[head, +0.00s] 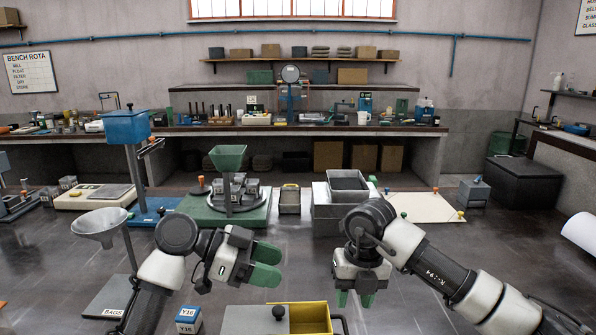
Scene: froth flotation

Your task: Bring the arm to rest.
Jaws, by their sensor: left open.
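My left gripper (266,264) is at the lower centre-left of the head view, its green fingertips apart and pointing right. It is empty and above the dark bench. My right gripper (354,298) hangs with its green fingertips downward, a small gap between them and nothing visible in it. It is to the right of my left gripper, behind and slightly right of a yellow box (309,318) at the front edge.
A grey funnel on a stand (102,224) is left of my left arm. A green funnel stand (227,160), a grey bin (348,185) and a cream board (420,207) stand farther back. A blue-labelled block (188,318) lies in front. Bare bench (480,262) is at the right.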

